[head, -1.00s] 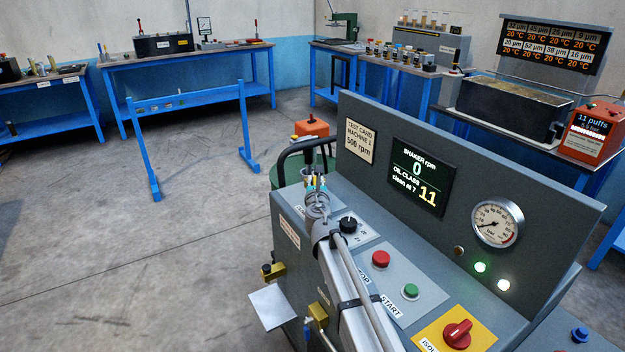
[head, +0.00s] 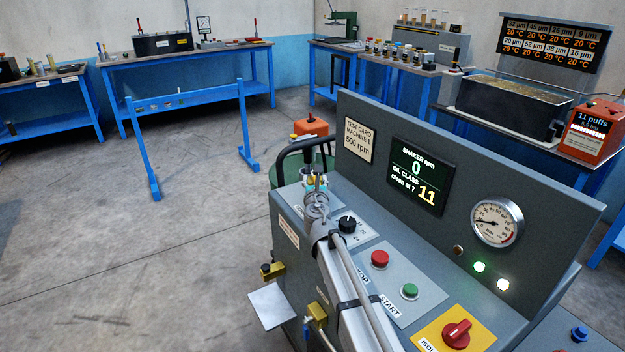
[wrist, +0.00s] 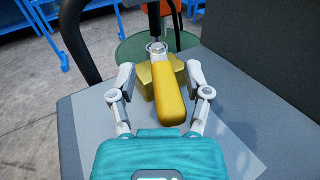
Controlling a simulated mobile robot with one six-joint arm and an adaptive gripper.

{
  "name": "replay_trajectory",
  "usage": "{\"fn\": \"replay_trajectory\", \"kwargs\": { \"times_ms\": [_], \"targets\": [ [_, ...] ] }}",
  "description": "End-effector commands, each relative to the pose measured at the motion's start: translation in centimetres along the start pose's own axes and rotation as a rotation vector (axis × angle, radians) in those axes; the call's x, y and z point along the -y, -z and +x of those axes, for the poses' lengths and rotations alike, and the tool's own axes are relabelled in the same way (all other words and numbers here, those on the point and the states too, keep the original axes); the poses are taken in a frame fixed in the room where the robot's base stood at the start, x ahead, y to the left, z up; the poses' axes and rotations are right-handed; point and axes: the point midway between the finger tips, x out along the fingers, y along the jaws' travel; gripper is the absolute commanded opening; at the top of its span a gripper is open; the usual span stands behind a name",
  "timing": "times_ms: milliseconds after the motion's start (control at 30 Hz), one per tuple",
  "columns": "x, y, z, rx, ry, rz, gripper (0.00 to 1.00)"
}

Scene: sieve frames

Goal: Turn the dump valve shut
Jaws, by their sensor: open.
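A valve with a yellow lever handle (wrist: 172,95) on a brass body (wrist: 148,78) shows in the wrist view, on the grey top of the machine; I take it for the dump valve. The handle points toward my wrist. My gripper (wrist: 161,76) is open, with one finger on each side of the handle and a gap visible on both sides. In the head view my gripper (head: 316,184) is at the far left end of the console, and my arm hides most of the valve there.
A black hose or rail (head: 290,150) curves close beside my gripper, with a green drum (head: 288,172) behind. The console's upright panel (head: 376,190) stands to the right. A black knob (head: 347,223), a red button (head: 380,258) and a green button (head: 410,290) lie near my arm.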

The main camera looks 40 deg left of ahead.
Motion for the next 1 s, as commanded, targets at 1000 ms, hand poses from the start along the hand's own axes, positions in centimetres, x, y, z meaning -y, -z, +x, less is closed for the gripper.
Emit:
{"fn": "replay_trajectory", "kwargs": {
  "times_ms": [1000],
  "targets": [
    [0.2,0.0,-11.5,-0.001,0.001,0.0,0.63]
  ]
}}
